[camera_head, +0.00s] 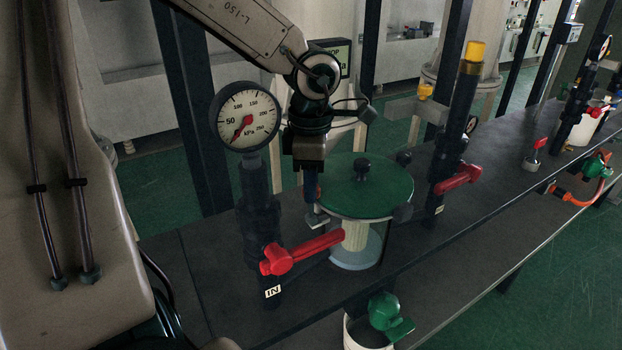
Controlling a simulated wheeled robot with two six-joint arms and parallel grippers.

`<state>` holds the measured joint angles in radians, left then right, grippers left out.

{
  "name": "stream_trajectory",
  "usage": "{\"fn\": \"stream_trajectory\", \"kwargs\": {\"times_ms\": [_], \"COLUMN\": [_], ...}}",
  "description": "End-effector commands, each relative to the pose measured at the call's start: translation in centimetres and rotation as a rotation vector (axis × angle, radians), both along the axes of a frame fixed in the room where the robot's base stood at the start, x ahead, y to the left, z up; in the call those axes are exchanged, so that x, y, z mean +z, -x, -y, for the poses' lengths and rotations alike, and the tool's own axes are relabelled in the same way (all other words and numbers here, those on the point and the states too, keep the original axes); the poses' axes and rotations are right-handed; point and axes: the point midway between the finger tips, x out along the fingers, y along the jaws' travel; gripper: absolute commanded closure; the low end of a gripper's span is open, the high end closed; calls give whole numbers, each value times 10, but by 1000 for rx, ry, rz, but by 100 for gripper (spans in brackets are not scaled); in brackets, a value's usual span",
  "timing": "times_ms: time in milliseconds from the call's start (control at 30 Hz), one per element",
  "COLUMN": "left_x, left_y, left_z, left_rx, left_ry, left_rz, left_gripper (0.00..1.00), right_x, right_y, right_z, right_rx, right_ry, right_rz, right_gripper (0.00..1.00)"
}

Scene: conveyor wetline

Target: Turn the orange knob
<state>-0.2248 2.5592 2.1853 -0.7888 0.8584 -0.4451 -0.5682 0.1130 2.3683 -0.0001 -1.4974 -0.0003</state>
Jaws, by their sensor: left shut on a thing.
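No clearly orange knob shows. A red lever handle (303,251) sits on the dark valve pipe with the "IN" label, below a round pressure gauge (245,117). My left gripper (317,219) points down from above, at the red lever and beside the round green lid (372,186). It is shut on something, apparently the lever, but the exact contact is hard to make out. A second red lever (458,179) is on a dark pipe with a yellow-orange cap (474,51), to the right. My right gripper is not in view.
The green lid with a black knob covers a clear vessel (358,246) close to my left gripper. A green valve (388,316) is at the front edge. The dark bench (420,240) runs to the far right, with a red handle and an orange hose (579,200) there.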

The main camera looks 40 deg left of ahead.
Motion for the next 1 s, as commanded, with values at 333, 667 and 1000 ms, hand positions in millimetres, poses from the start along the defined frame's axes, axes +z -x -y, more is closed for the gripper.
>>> {"fn": "stream_trajectory", "kwargs": {"times_ms": [333,667,1000], "left_x": [1,1,1], "left_y": [0,0,0], "left_z": [0,0,0], "left_rx": [-327,-634,-873], "left_ry": [-1,-4,-5], "left_rz": [1,1,2], "left_gripper": [93,93,93], "right_x": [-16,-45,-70], "right_y": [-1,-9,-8], "right_z": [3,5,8], "right_rx": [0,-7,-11], "right_ry": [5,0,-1], "right_rz": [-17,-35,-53], "right_gripper": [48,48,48]}}
